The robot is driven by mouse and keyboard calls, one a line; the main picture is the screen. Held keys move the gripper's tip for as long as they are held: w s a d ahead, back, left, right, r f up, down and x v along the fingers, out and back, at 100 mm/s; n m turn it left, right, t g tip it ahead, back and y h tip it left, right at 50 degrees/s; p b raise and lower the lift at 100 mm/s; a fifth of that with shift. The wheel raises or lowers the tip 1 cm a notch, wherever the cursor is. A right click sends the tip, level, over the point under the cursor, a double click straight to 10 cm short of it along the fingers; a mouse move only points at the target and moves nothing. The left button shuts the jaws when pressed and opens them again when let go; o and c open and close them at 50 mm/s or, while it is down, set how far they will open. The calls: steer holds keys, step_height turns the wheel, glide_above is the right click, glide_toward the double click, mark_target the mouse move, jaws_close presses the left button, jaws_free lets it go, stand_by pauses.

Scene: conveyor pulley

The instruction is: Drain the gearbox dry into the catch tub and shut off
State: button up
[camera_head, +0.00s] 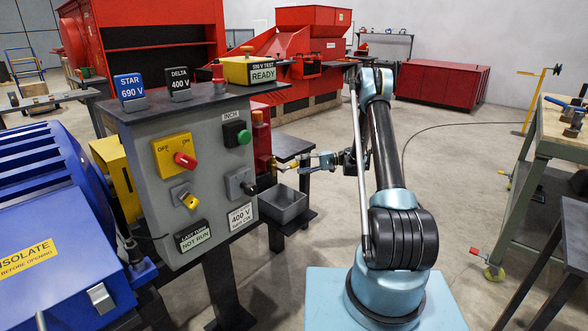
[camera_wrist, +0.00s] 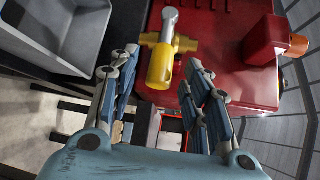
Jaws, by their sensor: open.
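The gearbox is a red housing; in the wrist view its red face (camera_wrist: 225,75) fills the upper right, and in the head view it (camera_head: 261,140) stands behind the control panel. Contact cannot be told.
The grey control panel (camera_head: 207,170) with switches and signs stands left of my arm. A blue machine (camera_head: 45,215) is at far left. A workbench (camera_head: 567,125) stands at right. Open floor (camera_head: 450,150) lies between my arm and the bench.

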mark_target(294, 165)
steer(key=shift+s+a+f, duration=0.15)
steer(key=shift+a, duration=0.9)
steer(key=shift+s+a+f, duration=0.1)
steer(key=shift+a+f, duration=0.05)
steer(key=shift+a, duration=0.85)
jaws_close()
